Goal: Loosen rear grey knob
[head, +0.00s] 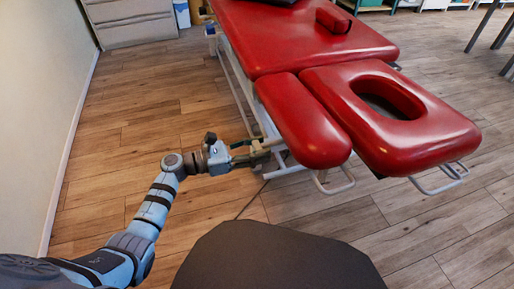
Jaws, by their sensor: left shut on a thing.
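The red treatment table (300,38) stands on a white frame, with a narrow red side pad (303,120) and a head section (440,137) with an oval face hole. My left arm comes in from the lower left. My left gripper (262,150) is at the table's near left side, beside the frame just left of the narrow pad. It is shut on a small part there, which looks to be the rear grey knob. The fingers mostly hide this part, and its shape and turn cannot be made out. My right gripper is out of view.
White metal loops (335,184) stick out under the table's front end. A pale cabinet (130,20) stands at the back left, by the wall (35,90). A red cushion (333,19) lies on the table. Wooden floor is clear left of the table.

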